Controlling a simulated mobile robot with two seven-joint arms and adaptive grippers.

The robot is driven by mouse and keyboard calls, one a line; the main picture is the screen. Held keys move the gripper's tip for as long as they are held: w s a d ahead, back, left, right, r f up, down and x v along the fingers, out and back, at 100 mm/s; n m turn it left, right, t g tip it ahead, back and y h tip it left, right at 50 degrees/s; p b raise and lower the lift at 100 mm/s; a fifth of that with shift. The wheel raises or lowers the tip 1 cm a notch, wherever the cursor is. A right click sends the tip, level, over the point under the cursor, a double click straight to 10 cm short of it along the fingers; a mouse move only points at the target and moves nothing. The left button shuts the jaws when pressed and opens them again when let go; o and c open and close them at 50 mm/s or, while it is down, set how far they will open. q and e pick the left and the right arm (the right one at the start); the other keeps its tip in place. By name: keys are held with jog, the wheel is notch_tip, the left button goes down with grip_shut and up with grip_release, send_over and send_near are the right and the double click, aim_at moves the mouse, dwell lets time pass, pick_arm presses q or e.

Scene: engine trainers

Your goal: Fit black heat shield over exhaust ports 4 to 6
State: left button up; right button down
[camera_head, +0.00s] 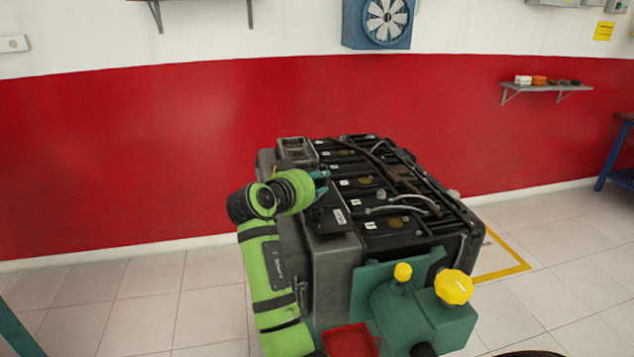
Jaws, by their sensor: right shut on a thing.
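The engine (335,265) is a large grey and black block on a green stand in the middle of the head view, with white number labels along its top. My right gripper (320,184) is at the engine's left upper edge, at the end of my green arm, and is mostly hidden by its own wrist. It is shut on a black piece with a white label (326,216), which looks like the heat shield. This piece lies close against the engine's upper left side; I cannot tell whether it touches. The exhaust ports cannot be made out. My left gripper is not in view.
A green unit with yellow knobs (453,287) stands at the engine's near end, with a red tray (350,341) beside it. Pipes and hoses run along the engine top. A wall shelf (545,87) holds small items.

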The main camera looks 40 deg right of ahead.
jog(key=shift+f, duration=0.1)
dwell(0.3)
jog(key=c, duration=0.9)
grip_release()
jog(key=shift+a+f, duration=0.1)
jog(key=v, duration=0.7)
jog(key=shift+a+r, duration=0.2)
